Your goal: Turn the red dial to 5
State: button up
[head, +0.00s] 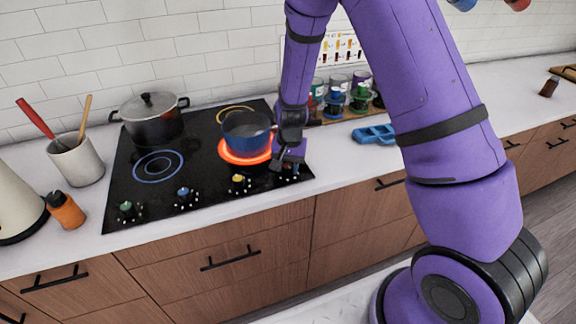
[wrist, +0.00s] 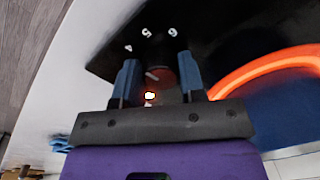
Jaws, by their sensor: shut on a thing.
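My gripper (head: 287,157) is at the front right corner of the black cooktop (head: 128,212), above the end of the dial row. In the wrist view, my gripper's blue fingers (wrist: 158,66) are shut around the red dial (wrist: 162,78), one finger on each side. The white numbers 4, 5 and 6 show on the cooktop just beyond the dial, with the 5 near the middle. A small orange light glows on or beside the dial. Its pointer is hard to read. In the head view my gripper mostly hides this dial.
A blue pot (head: 246,130) stands on a glowing orange-red burner close to my gripper. A dark lidded pot (head: 152,120) stands at the back left. Green, blue and yellow dials (head: 238,183) line the front edge. A blue tray (head: 374,135) and cups (head: 337,100) are to the right.

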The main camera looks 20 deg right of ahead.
aim_at(289, 166)
jog(key=m, duration=0.5)
jog(key=shift+m, duration=0.4)
dwell(0.3)
jog(key=o, duration=0.9)
jog(key=r, duration=1.1)
jog(key=shift+s, duration=0.2)
jog(key=shift+d+f, duration=0.1)
